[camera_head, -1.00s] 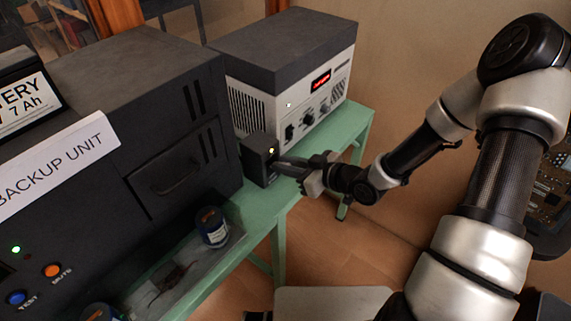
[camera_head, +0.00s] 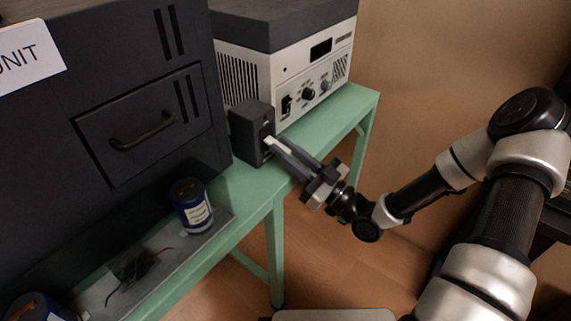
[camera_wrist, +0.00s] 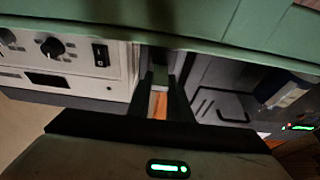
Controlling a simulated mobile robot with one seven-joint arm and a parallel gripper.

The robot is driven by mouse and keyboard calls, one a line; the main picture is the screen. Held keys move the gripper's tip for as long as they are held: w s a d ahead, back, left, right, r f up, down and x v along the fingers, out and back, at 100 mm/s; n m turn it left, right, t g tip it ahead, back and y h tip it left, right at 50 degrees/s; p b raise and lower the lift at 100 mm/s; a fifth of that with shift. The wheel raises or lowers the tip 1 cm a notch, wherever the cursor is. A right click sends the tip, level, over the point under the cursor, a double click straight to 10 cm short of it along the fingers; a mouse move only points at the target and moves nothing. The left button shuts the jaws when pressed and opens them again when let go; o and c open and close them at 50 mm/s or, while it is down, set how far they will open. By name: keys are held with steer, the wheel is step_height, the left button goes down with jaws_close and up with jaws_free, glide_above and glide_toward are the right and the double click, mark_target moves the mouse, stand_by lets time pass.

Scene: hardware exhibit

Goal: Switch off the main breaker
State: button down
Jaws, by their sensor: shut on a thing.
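The main breaker is a small dark box (camera_head: 250,133) on the green table, between the black cabinet and the white device. It also shows in the wrist view (camera_wrist: 160,58), partly hidden behind the fingers. My gripper (camera_head: 272,146) reaches it from the front right, fingertips at its front face. The fingers also show in the wrist view (camera_wrist: 160,82). The gripper is shut on the breaker's lever, which the fingertips mostly hide. No light shows on the breaker's front.
The white device (camera_head: 300,75) has a dark display. The black backup cabinet (camera_head: 110,60) stands left. A blue can (camera_head: 192,206) and a tray (camera_head: 175,262) with a dark cable-like thing lie on the green table (camera_head: 245,190) in front of the cabinet.

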steer(key=shift+w+a+f+t+y+b, duration=0.15)
steer(key=shift+f+t+y+b, duration=0.2)
steer(key=shift+f+t+y, duration=0.35)
steer(key=shift+w+a+f+t+y+b, duration=0.1)
steer(key=shift+f+t+y+b, duration=0.35)
steer(key=shift+y, duration=0.35)
steer(key=shift+r, duration=0.1)
steer(key=c, duration=1.6)
jaws_free()
steer(key=shift+s, duration=0.1)
steer(key=p+v, duration=0.1)
steer(key=v, duration=1.6)
steer(key=shift+d, duration=0.1)
steer(key=shift+f, duration=0.25)
